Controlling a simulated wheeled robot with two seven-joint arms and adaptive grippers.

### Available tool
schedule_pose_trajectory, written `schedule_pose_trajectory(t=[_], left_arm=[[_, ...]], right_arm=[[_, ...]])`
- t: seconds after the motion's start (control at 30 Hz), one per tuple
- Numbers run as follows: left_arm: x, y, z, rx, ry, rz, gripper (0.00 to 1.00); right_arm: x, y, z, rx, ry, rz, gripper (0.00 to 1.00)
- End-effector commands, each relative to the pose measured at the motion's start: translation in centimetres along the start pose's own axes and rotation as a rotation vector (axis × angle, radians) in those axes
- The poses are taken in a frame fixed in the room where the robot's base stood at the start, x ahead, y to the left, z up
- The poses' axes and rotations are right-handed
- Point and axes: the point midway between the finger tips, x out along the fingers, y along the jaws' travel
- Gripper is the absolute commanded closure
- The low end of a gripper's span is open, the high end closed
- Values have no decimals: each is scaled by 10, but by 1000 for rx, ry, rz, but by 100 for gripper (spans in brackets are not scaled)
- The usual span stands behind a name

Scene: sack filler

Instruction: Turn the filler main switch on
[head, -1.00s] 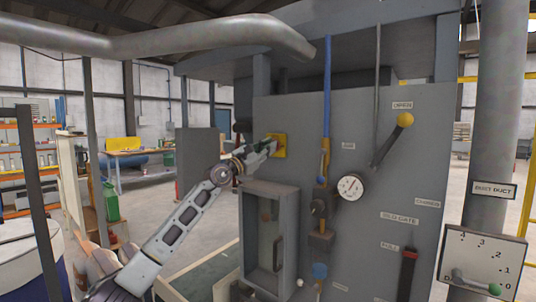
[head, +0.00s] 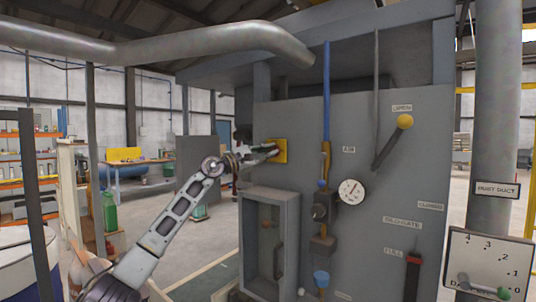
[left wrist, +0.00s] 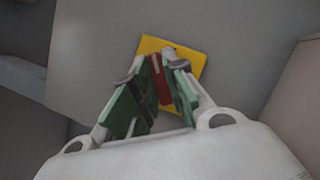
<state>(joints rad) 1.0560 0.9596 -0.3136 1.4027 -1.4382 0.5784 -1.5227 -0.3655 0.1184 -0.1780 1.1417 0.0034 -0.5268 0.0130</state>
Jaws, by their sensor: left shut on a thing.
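The main switch has a yellow plate (head: 280,145) on the upper left of the grey filler panel. In the left wrist view the yellow plate (left wrist: 190,57) shows behind my fingers, with a red handle (left wrist: 160,80) in front of it. My left gripper (head: 272,152) is at the plate. In the left wrist view its green-padded fingers (left wrist: 160,85) are closed on the red handle from both sides. The handle's exact turn against the plate is hard to tell, and my fingers cover part of it. My right gripper is not in view.
Below the switch is a grey glazed box (head: 268,240) standing out from the panel. To the right are a blue pipe (head: 326,100), a round gauge (head: 351,191) and a yellow-knobbed lever (head: 404,121). A thick duct (head: 170,45) runs overhead.

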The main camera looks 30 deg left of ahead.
Motion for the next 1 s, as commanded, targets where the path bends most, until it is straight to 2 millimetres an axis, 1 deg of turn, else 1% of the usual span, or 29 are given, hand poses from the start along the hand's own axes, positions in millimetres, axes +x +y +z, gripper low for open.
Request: schedule_pose_trajectory(t=[0.13,0.3,0.4,0.6,0.8,1.0], left_arm=[[0,1,0,88,1,-39,100],[1,1,0,200,2,-87,100],[0,2,0,270,2,-115,100],[1,2,0,402,1,-171,100],[1,1,0,501,0,-212,100],[1,0,0,553,0,-235,100]], right_arm=[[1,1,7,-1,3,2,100],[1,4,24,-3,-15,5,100],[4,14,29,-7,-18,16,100],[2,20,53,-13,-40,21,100],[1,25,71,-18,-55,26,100],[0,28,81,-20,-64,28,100]])
